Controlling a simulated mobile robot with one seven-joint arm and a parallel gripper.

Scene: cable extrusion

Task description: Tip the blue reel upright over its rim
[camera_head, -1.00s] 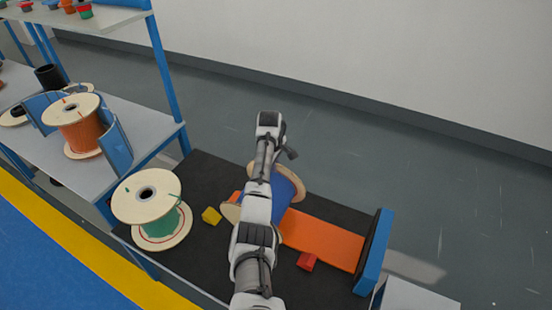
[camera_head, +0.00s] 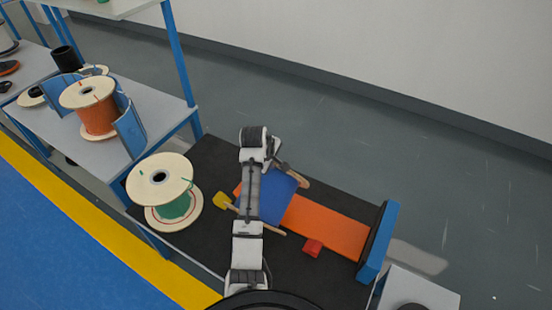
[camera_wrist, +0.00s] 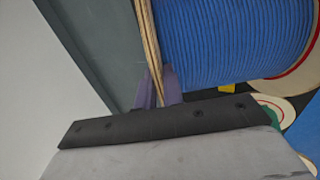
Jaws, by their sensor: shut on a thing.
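The blue reel (camera_head: 283,195), blue cable between two pale wooden flanges, lies on its side on the black-topped bench, at the left end of an orange strip. My arm partly covers it in the head view. In the wrist view its blue winding (camera_wrist: 235,40) fills the upper right. My gripper (camera_wrist: 157,88) is shut on the rim of one flange (camera_wrist: 150,45), with a purple finger on each side of it. The head view does not show the fingertips clearly.
A green reel (camera_head: 178,207) stands upright at the bench's left, near a yellow block (camera_head: 222,200). The orange strip (camera_head: 325,228) runs to a blue end plate (camera_head: 378,242), with a red block (camera_head: 313,247) beside it. An orange-cable reel (camera_head: 98,118) stands on the shelf.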

